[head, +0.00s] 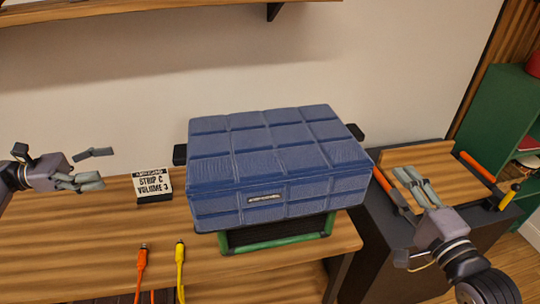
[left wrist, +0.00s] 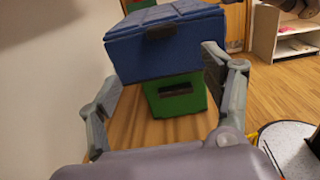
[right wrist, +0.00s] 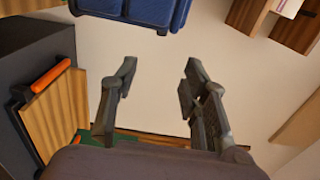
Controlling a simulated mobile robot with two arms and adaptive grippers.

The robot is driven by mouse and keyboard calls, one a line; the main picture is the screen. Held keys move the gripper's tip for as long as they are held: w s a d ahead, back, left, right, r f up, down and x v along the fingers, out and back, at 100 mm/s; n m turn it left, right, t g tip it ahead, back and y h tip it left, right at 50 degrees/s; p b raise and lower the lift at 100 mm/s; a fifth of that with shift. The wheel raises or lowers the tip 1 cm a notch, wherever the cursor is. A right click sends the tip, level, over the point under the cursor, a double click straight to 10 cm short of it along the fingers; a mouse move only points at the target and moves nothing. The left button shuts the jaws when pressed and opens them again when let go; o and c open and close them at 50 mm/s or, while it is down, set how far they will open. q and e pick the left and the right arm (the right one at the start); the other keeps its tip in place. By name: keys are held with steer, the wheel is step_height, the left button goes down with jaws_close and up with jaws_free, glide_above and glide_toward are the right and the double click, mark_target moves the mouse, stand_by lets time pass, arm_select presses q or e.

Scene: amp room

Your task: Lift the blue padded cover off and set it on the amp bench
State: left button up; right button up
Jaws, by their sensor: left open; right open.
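The blue padded cover (head: 262,160) sits over a green-edged amp (head: 280,238) on a wooden bench. It has a dark tab at its left and right sides and a small label on its front. My left gripper (head: 95,168) is open and empty, well to the left of the cover. In the left wrist view the cover (left wrist: 168,45) shows beyond the open fingers, with the green amp (left wrist: 178,97) below it. My right gripper (head: 412,188) is open and empty, to the right of the cover. The cover's edge (right wrist: 135,10) shows at the top of the right wrist view.
A small sign (head: 152,185) stands left of the cover. Orange (head: 141,265) and yellow (head: 180,262) cables lie at the bench front. A dark cabinet with a wooden panel (head: 425,165) and orange handles stands right. A shelf (head: 150,8) hangs above; green shelving (head: 492,120) stands far right.

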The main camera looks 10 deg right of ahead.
mark_target(174, 155)
arm_select(q)
steer(key=d, duration=1.7)
steer(key=shift+w+d+r, duration=0.1)
steer(key=shift+w+d, duration=0.1)
steer(key=shift+w, duration=0.2)
arm_select(e)
steer(key=w, duration=1.1)
steer(key=w+a, duration=0.1)
steer(key=w, duration=0.5)
steer(key=shift+a+r, duration=0.1)
arm_select(q)
steer(key=shift+c, duration=0.5)
arm_select(e)
steer(key=shift+s, duration=0.1)
steer(key=shift+c, duration=0.6)
arm_select(q)
steer(key=c, duration=0.9)
arm_select(e)
jaws_close()
arm_select(q)
jaws_close()
steer(key=shift+r, duration=0.15)
